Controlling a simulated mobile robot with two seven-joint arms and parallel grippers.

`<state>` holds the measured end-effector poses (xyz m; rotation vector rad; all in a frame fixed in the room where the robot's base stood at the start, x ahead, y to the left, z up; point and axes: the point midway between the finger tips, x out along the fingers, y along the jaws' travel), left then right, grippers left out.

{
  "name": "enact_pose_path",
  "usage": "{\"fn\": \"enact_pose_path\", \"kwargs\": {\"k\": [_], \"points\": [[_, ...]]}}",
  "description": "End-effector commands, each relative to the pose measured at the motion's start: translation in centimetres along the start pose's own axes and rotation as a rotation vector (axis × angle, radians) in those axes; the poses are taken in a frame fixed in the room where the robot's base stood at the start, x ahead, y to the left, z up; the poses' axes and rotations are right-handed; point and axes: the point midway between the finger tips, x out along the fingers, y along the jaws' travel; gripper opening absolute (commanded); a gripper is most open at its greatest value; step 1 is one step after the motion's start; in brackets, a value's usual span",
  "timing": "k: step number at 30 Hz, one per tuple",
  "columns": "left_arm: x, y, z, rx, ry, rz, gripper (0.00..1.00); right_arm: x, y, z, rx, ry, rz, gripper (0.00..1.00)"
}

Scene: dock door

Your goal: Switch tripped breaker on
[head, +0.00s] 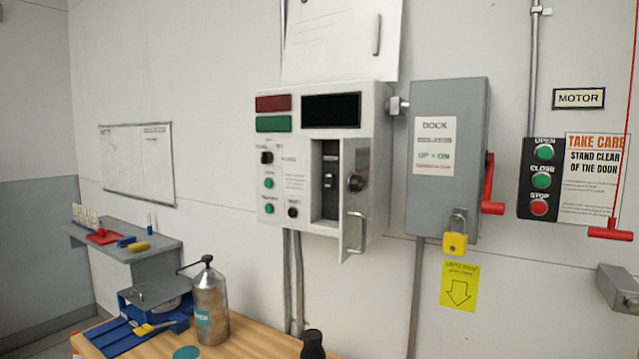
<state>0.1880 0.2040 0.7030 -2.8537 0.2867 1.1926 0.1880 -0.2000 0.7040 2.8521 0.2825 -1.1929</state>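A white control panel (275,185) is mounted on the wall in the middle of the head view. Its small hinged door (352,205), with a black knob and a metal handle, stands open toward me. In the dark recess beside the door is a breaker (330,165) with a small toggle. The toggle is too small and dark for me to tell its position. Neither of my grippers is in view.
A grey isolator box (445,150) with a red lever (490,190) and yellow padlock (455,243) hangs to the right. Beyond it is an open/close/stop button station (541,180). Below, a wooden table (255,342) holds a metal flask (209,305) and blue tray (130,335).

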Motion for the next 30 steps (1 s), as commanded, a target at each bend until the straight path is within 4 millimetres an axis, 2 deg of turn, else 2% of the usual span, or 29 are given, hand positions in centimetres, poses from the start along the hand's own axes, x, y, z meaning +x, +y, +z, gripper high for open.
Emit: {"fn": "enact_pose_path", "kwargs": {"k": [7, 15, 30], "points": [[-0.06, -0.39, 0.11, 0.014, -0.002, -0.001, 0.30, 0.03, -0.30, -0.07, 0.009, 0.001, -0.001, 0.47], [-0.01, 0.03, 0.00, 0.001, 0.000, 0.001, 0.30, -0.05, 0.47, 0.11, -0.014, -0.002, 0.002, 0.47], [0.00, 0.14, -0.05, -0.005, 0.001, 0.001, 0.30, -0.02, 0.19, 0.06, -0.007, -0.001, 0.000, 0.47]]}}
